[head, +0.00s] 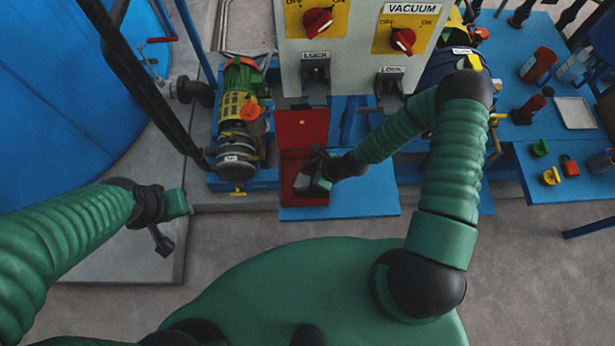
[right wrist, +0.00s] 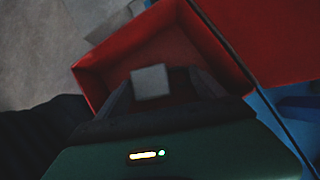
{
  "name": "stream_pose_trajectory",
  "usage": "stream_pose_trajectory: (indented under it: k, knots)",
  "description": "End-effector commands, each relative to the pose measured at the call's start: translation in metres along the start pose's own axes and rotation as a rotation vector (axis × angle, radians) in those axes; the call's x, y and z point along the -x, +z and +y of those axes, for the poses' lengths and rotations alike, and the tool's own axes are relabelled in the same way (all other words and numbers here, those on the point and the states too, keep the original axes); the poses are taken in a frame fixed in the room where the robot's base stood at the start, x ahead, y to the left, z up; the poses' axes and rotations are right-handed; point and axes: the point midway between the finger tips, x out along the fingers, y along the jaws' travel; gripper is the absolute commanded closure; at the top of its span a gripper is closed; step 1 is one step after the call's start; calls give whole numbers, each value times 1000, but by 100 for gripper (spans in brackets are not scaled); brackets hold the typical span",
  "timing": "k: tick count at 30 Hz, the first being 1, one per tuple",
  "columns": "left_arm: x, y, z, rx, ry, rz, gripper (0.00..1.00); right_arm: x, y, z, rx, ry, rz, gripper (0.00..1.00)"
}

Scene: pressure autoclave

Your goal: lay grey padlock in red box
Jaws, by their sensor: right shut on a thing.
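The red box (head: 290,165) stands on a blue plate, its lid raised at the back. My right gripper (head: 304,184) is at the front part of the box, over its opening. In the right wrist view the gripper (right wrist: 160,84) is shut on a light grey block, the grey padlock (right wrist: 151,81), with the red box (right wrist: 92,84) walls around it. How far the padlock is above the box floor is hard to tell. My left gripper (head: 162,240) hangs at the left, far from the box; its jaw opening is unclear.
A control panel (head: 350,40) with red knobs stands behind the box. A pump (head: 237,125) is left of it. The blue table (head: 520,105) at the right holds bottles, a tray (head: 574,113) and green, yellow and red items. Bare floor lies in front.

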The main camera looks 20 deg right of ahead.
Motion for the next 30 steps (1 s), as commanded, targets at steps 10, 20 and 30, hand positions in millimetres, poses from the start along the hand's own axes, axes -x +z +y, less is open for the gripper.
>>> stream_pose_trajectory:
  k: [10, 20, 30]
  knots:
    - [0, 0, 0, 0, 0, 0, 64, 0, -2, 0, -1, 5, 1, 11]
    - [3, -1, 0, 0, 0, 0, 64, 13, 0, -1, -1, 2, 0, 11]
    - [18, -4, 0, 0, 0, 0, 64, 98, 0, -1, -3, 1, 1, 11]
